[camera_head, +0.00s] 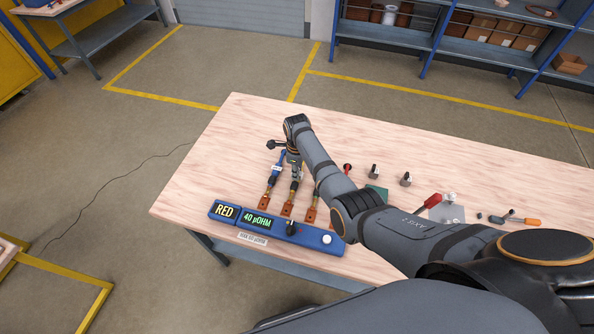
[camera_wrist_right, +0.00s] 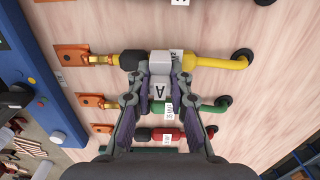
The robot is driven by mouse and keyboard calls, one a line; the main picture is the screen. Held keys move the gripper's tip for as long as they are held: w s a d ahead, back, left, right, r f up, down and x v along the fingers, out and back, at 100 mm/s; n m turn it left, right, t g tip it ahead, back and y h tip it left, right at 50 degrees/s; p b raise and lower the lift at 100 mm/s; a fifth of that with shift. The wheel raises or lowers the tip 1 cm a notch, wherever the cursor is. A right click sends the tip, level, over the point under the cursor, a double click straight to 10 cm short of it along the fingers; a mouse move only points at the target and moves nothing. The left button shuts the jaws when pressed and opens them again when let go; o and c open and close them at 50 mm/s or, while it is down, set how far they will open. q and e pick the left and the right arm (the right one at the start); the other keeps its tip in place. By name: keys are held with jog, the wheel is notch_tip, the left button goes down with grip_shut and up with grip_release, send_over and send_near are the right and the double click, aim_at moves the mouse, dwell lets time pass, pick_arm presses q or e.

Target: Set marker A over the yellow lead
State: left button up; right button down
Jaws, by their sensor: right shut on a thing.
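Marker A (camera_wrist_right: 159,88) is a pale grey block with a letter A on its side. My right gripper (camera_wrist_right: 160,82) is shut on it, one finger on each side. The marker's top end lies across the yellow lead (camera_wrist_right: 215,62), beside its black sleeve; I cannot tell whether it is seated or just above. In the head view my right gripper (camera_head: 295,170) is over the leads and largely hides the yellow one. The green lead (camera_wrist_right: 208,108) and red lead (camera_wrist_right: 168,134) run parallel, partly behind my fingers. My left gripper is not in view.
The blue meter box (camera_head: 318,237) reads RED and 40 µOHM at the table's front edge. Two grey markers (camera_head: 374,170) (camera_head: 405,179) stand right of the leads. A red-handled tool (camera_head: 432,201) and an orange-handled screwdriver (camera_head: 524,220) lie farther right. The table's back left is clear.

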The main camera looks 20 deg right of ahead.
jog(key=shift+f+b, duration=0.3)
jog(key=shift+f, duration=0.2)
jog(key=shift+r, duration=0.15)
jog(key=shift+r+p, duration=0.6)
jog(key=shift+p, duration=0.25)
jog(key=shift+p, duration=0.4)
dwell(0.8)
jog(key=shift+f+b, duration=0.65)
jog(key=shift+f, duration=0.1)
